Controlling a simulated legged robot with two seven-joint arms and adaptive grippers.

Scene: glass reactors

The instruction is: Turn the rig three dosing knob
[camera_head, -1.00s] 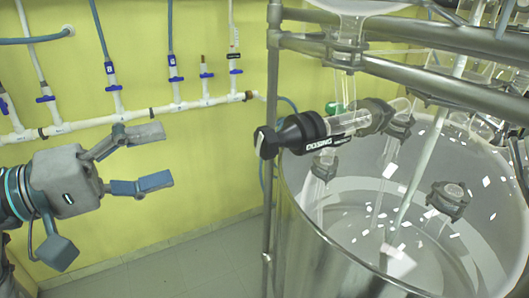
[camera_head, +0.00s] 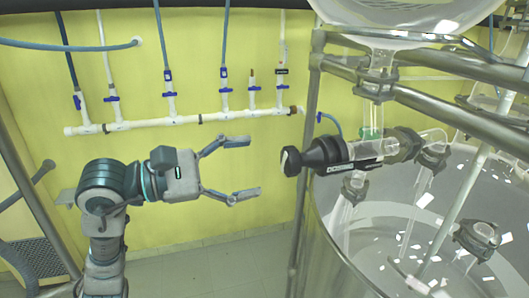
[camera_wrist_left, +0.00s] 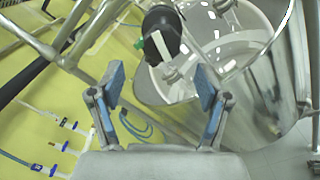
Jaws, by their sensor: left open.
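The black dosing knob (camera_head: 296,160) sits at the left end of a black body with a white label, joined to a horizontal glass tube beside the reactor. In the left wrist view the knob and its body (camera_wrist_left: 161,31) show beyond the fingers, near the top middle. My left gripper (camera_head: 243,168) is open and empty, to the left of the knob, its fingers pointing toward it with a gap between. In the left wrist view the two blue-padded fingers (camera_wrist_left: 161,90) stand wide apart. My right gripper is not in view.
The glass reactor vessel (camera_head: 345,240) stands on the right, with metal frame rails (camera_head: 440,65) above and a vertical post (camera_head: 304,200) close to the knob. A white pipe with blue valves (camera_head: 180,121) runs along the yellow wall. Floor space lies below my left gripper.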

